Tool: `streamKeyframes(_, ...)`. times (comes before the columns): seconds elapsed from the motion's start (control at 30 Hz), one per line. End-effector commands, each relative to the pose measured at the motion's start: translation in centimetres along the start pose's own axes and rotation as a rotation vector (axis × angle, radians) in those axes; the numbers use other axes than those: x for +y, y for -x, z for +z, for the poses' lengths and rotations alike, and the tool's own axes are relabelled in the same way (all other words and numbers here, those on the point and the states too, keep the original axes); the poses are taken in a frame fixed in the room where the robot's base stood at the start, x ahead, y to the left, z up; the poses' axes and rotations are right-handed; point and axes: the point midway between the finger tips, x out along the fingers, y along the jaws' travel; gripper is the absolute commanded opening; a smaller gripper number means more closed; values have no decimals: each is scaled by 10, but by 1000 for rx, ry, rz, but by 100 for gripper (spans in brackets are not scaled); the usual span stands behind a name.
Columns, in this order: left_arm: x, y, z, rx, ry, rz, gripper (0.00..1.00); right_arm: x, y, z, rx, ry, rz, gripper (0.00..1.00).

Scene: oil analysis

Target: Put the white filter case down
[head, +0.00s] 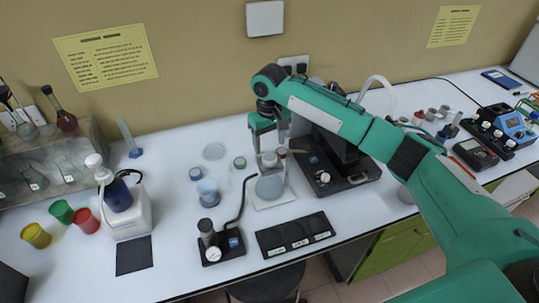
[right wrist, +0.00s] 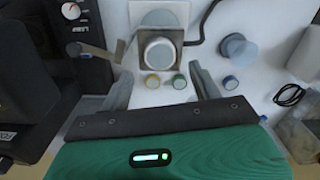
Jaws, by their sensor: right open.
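My left gripper is out of view.
A black gauge unit (head: 221,246) with a hose and a dark labelled tray (head: 295,233) lie in front. A black instrument (head: 340,172) stands close on the right.

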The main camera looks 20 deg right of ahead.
Motion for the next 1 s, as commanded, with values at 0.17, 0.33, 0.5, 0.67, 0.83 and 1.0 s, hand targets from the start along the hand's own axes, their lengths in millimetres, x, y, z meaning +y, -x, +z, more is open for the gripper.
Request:
streamKeyframes(0.17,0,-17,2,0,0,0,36,0,35,-1,3,-1,-1,64)
streamKeyframes(0.33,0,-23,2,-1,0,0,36,-1,58,-1,1,0,-1,64)
streamKeyframes(0.5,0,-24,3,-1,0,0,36,-1,67,0,-1,0,-1,64)
streamKeyframes(0.67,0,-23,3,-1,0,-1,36,0,68,0,-1,0,-1,64)
streamKeyframes(0.83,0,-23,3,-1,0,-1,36,0,68,0,-1,0,-1,64)
streamKeyframes(1.0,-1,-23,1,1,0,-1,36,0,68,0,-1,-1,-1,64)
